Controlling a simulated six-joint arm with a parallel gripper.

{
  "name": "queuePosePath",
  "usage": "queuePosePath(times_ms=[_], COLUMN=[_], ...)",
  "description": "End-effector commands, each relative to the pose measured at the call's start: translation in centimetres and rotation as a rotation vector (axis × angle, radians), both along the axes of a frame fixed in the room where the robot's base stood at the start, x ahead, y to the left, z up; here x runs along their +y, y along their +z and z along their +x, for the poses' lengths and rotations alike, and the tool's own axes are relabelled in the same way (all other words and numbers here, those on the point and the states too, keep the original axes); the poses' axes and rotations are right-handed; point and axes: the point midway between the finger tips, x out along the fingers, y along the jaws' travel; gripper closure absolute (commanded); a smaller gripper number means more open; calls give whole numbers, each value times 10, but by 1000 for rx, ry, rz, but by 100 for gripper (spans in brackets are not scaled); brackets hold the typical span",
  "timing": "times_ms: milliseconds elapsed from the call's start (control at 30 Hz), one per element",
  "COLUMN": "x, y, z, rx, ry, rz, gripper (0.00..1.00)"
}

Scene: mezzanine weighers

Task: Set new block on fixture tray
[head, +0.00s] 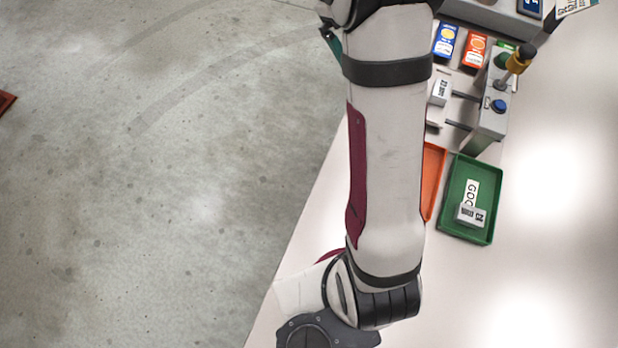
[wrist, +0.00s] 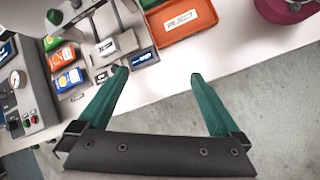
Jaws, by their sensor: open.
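My gripper (wrist: 158,76) is open with nothing between its teal fingers; in the head view only a bit of teal shows beside my arm. A small pale block with a black printed label (head: 440,91) sits at the grey fixture, partly behind my arm; a labelled block also shows there in the wrist view (wrist: 106,47). The grey fixture tray (wrist: 122,62) lies beyond the left fingertip. Another labelled block (head: 471,214) lies in the green tray (head: 488,234). I cannot tell which block is the new one.
An orange tray marked REJECT (wrist: 158,37) is partly hidden by my arm in the head view. A lever with an amber knob (head: 519,62) and a blue button (head: 499,106) stand by the fixture. Blue (head: 446,40) and orange (head: 474,50) boxes are close by.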

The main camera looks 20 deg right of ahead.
Motion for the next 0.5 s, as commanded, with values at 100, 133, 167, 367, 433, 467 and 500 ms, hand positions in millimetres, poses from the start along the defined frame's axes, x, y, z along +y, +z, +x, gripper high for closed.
queuePosePath(times_ms=[100,133,167,367,433,467,500], x=[87,108,125,195,203,204,205], y=[27,27,26,-1,-6,-7,-8], z=[-77,-98,-118,-202,-211,-213,-214], rx=[-228,-275,-314,-435,-442,-445,-444], ry=[-230,-298,-365,-702,-751,-762,-769], rz=[124,161,195,355,375,378,380], gripper=[0,0,0,0,0,0,0])
